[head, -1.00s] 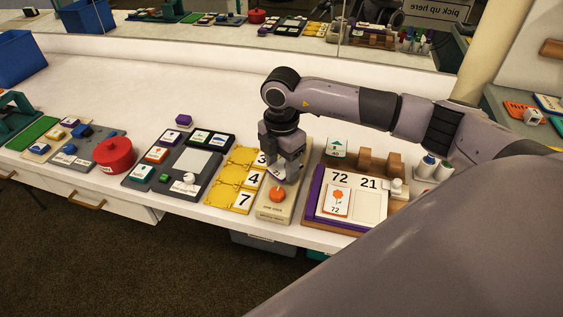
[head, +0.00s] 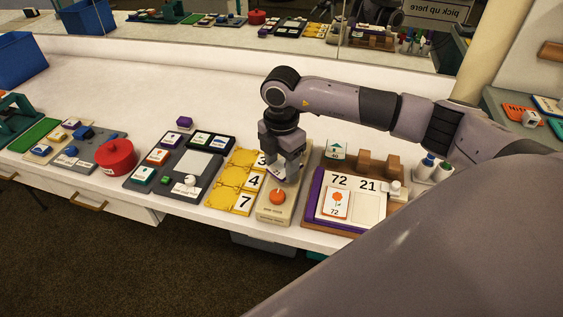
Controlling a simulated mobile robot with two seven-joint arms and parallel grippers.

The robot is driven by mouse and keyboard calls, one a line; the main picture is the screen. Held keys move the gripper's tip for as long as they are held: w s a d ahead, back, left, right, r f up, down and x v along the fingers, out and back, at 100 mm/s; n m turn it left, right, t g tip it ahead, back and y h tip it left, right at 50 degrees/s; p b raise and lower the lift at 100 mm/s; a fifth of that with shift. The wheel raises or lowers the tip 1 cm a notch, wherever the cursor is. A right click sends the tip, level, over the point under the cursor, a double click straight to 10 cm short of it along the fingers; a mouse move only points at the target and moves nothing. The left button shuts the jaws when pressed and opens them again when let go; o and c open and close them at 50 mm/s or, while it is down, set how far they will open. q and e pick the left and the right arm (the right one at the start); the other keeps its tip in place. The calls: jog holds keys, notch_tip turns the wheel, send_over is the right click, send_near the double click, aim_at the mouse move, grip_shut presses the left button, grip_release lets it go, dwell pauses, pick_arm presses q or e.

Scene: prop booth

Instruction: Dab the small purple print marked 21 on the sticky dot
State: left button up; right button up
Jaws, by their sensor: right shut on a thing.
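My right gripper (head: 282,177) points down over the far end of a beige block (head: 267,215) with an orange knob (head: 277,197). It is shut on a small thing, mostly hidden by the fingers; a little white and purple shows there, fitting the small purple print. Its number cannot be read. I cannot tell whether it touches the block, and the sticky dot cannot be made out. To the right, a white board (head: 352,190) is marked 72 and 21. An orange flower print (head: 336,204) lies under 72; the space under 21 is bare. My left gripper is not in view.
Yellow number frames (head: 228,190) lie just left of the block. Further left are a grey tray (head: 160,190) with small stamps and a red pot (head: 116,156). Wooden blocks (head: 379,165) and bottles (head: 427,167) stand right.

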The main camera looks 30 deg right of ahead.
jog(key=shift+r+p, duration=1.6)
jog(key=shift+r, duration=0.9)
jog(key=n, duration=0.4)
jog(key=a+n, duration=0.1)
jog(key=n, duration=0.1)
jog(key=shift+s+a+r, duration=0.1)
jog(key=shift+s+r, duration=0.05)
jog(key=shift+r, duration=0.25)
jog(key=n, duration=0.4)
jog(key=a+r+n, duration=0.1)
jog(key=n, duration=0.1)
jog(key=shift+s+n, duration=0.3)
jog(key=shift+n, duration=0.1)
jog(key=s+a+r+m, duration=0.2)
jog(key=m, duration=1.4)
jog(key=s+a+r+m, duration=0.1)
jog(key=s+a+m, duration=0.2)
jog(key=m, duration=1.4)
jog(key=shift+r, duration=0.4)
